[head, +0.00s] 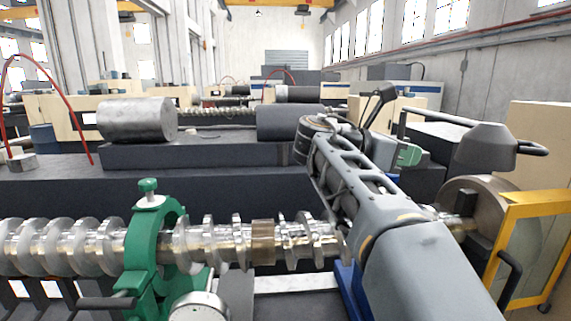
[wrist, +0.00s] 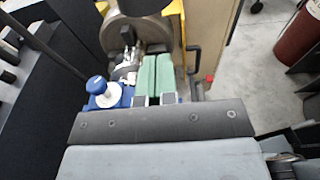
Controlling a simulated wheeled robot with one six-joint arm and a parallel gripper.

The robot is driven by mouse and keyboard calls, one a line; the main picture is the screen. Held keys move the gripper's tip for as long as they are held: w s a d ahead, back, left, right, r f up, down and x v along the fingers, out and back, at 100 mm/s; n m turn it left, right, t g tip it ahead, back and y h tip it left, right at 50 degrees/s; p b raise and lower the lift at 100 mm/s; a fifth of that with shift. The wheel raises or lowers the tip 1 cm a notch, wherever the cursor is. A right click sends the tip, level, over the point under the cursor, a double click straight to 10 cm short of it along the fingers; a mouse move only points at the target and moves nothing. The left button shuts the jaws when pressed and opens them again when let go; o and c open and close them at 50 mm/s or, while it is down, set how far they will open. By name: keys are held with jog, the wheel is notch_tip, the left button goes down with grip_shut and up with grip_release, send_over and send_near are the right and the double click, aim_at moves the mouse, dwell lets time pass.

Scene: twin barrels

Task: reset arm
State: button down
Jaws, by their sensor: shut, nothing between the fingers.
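My arm rises from the lower right of the head view, bends at an elbow near the middle, and ends at my gripper (head: 409,155), whose green fingers show right of centre. In the wrist view, my gripper (wrist: 156,72) has its two green fingers side by side and shut, with nothing between them. It appears above the machine bed, apart from the shaft. A long shiny crankshaft (head: 230,243) lies across the front of the head view, and my arm hides part of it.
A green steady rest (head: 146,245) stands around the shaft at left. A blue one (wrist: 104,92) is beside my fingers in the wrist picture. A chuck (head: 515,215) and yellow guard frame (head: 545,205) stand at right. A metal cylinder (head: 137,119) sits behind. Open floor (wrist: 250,75) shows at right.

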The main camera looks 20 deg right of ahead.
jog(key=w+a+f+m+t+y, duration=0.2)
jog(key=a+f+m+t+y, duration=0.15)
jog(key=f, duration=0.65)
jog(key=w+a+f+m+t+y, duration=0.25)
jog(key=f+m+y, duration=0.2)
jog(key=f, duration=0.55)
jog(key=s+a+f+m+y, duration=0.4)
jog(key=a+f, duration=0.2)
jog(key=a, duration=0.1)
jog(key=s+a+f+m+t+y, duration=0.1)
jog(key=s+a+f+m+y, duration=0.2)
jog(key=a+f, duration=0.4)
jog(key=shift+s+a+f+m+t+y, duration=0.15)
jog(key=shift+s+m+t+y, duration=0.25)
jog(key=shift+s, duration=0.35)
